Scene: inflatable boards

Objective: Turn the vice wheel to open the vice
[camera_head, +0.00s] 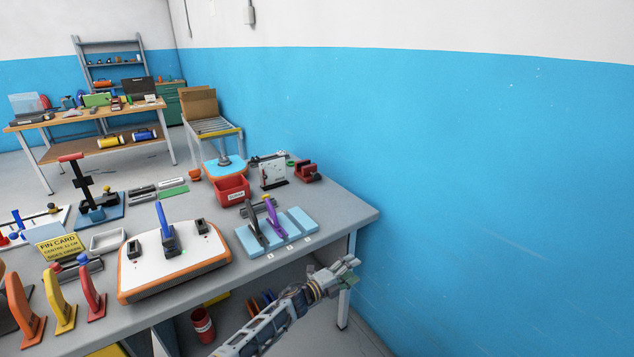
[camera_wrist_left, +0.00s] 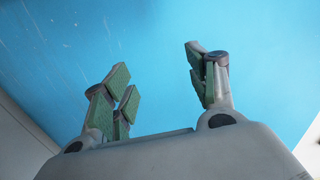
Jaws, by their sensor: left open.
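A small red vice (camera_head: 307,171) stands at the far right part of the grey workbench, close to the blue wall. Its wheel is too small to make out, and I cannot tell how far its jaws are apart. My left gripper (camera_head: 345,270) is off the near right edge of the bench, in front of a bench leg, well apart from the vice. In the left wrist view the left gripper (camera_wrist_left: 160,88) is open and empty, its green-padded fingers spread before the blue wall. My right gripper is not in view.
The workbench (camera_head: 340,215) holds a red bin (camera_head: 233,190), a light blue rack (camera_head: 250,241) with dark and purple fins, and a white-and-orange board (camera_head: 150,277) with a blue fin. A white panel (camera_head: 272,172) stands beside the vice. The bench's right corner is clear.

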